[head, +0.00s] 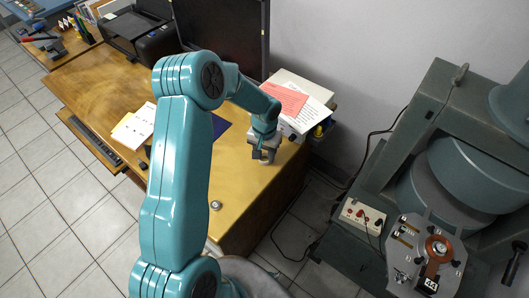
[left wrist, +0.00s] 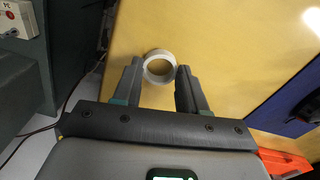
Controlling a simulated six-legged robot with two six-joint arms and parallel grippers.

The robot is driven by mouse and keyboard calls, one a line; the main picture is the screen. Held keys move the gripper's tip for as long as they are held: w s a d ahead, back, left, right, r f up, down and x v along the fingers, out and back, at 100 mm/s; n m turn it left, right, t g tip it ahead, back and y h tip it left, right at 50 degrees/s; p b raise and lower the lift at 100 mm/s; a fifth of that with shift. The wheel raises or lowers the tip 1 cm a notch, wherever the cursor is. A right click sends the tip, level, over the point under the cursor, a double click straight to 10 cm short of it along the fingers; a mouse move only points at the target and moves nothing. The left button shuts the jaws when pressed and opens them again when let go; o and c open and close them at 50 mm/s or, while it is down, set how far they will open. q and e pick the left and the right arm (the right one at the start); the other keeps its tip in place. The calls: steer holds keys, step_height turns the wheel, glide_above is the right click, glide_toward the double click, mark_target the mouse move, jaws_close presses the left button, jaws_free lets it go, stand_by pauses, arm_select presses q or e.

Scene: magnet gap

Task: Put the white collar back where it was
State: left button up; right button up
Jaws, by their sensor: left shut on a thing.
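The white collar (left wrist: 159,81) is a short pale ring. In the left wrist view it sits between the fingertips of my left gripper (left wrist: 160,72), which is shut on it, and the wooden surface shows through its hole. In the head view my left gripper (head: 264,156) points down over the right end of the wooden desk (head: 245,187); the collar is mostly hidden there. I cannot tell whether the collar touches the desk. The big grey-green magnet (head: 455,185) with its round pole discs stands on the right, apart from the gripper. My right gripper is not in view.
A small metal piece (head: 215,205) lies near the desk's front edge. Papers (head: 290,102) and a monitor (head: 228,35) stand behind the gripper. A control box (head: 361,216) with red knobs and a plate with a copper-coloured disc (head: 437,246) are by the magnet. Cables hang between desk and magnet.

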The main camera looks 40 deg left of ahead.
arm_select(q)
steer(key=shift+f, duration=0.25)
steer(key=o, duration=1)
steer(key=shift+w, duration=0.1)
steer(key=shift+r, duration=0.1)
steer(key=shift+r, duration=0.15)
step_height(320, 180, up, 11)
steer(key=s+d+f+m+h, duration=0.2)
steer(key=s+d+f+h, duration=0.15)
steer(key=d+f, duration=1.05)
steer(key=shift+h, duration=0.25)
steer(key=s+d+f, duration=0.2)
steer(key=s+d, duration=0.2)
steer(key=s+d+f, duration=0.2)
steer(key=s+d, duration=0.2)
steer(key=s, duration=0.1)
steer(key=s+d+f, duration=0.2)
steer(key=s+d, duration=0.2)
steer(key=shift+s+d+f+b, duration=0.2)
steer(key=shift+d+f+b, duration=0.1)
steer(key=shift+f, duration=0.1)
